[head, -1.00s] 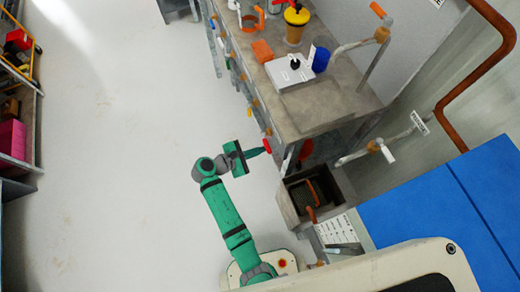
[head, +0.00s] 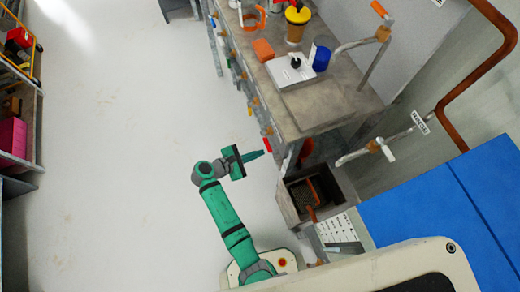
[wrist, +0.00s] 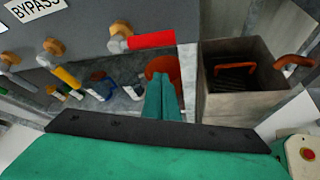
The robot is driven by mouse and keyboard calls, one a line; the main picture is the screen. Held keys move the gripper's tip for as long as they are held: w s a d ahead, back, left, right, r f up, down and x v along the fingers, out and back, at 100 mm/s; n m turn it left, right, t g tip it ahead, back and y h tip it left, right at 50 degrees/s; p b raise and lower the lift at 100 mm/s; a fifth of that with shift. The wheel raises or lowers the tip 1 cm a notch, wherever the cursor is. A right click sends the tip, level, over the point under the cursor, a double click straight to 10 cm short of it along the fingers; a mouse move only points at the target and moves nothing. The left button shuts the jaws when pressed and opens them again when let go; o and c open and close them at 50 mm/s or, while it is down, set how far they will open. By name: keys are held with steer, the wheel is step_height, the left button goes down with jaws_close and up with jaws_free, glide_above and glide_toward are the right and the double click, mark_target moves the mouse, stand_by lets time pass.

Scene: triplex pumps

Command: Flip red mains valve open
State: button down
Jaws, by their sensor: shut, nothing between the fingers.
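The red valve handle (wrist: 150,40) lies sideways in the wrist view, pointing right from its orange-brown fitting (wrist: 119,36) on the grey bench front. In the head view the red handle (head: 267,145) shows as a small red spot beside the bench edge. My green gripper (wrist: 162,98) is shut and empty. Its fingertips appear below the handle in the wrist view, with a gap in the picture between them. In the head view my gripper (head: 258,154) is just below and left of the handle. The exact depth between them is unclear.
Several other valves, one with a yellow handle (wrist: 66,77), line the bench front. A dark red rounded thing (wrist: 162,68) is behind my fingers. An open grey box (wrist: 245,100) with a brown handle stands to the right. The floor (head: 110,150) left of the bench is clear.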

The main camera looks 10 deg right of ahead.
steer(key=w+v, duration=0.1)
steer(key=v, duration=0.8)
steer(key=shift+w+a+r, duration=0.3)
steer(key=shift+w, duration=0.05)
steer(key=s+a+f+m+t+y, duration=0.1)
steer(key=s+f+m+t+y, duration=0.1)
steer(key=s+f+y, duration=0.35)
steer(key=s+a+f+m+t+y, duration=0.1)
steer(key=s+f+m+t+y, duration=0.15)
steer(key=s, duration=0.65)
steer(key=s+d+r+m+t+y, duration=0.1)
steer(key=s+r+m+t, duration=0.2)
steer(key=r, duration=1)
steer(key=s+r+m+t+y, duration=0.2)
steer(key=s+r+m, duration=0.7)
steer(key=r, duration=0.5)
steer(key=shift+d+m+t, duration=0.4)
steer(key=shift+m+t, duration=0.05)
steer(key=shift+t, duration=0.4)
steer(key=shift+d, duration=0.15)
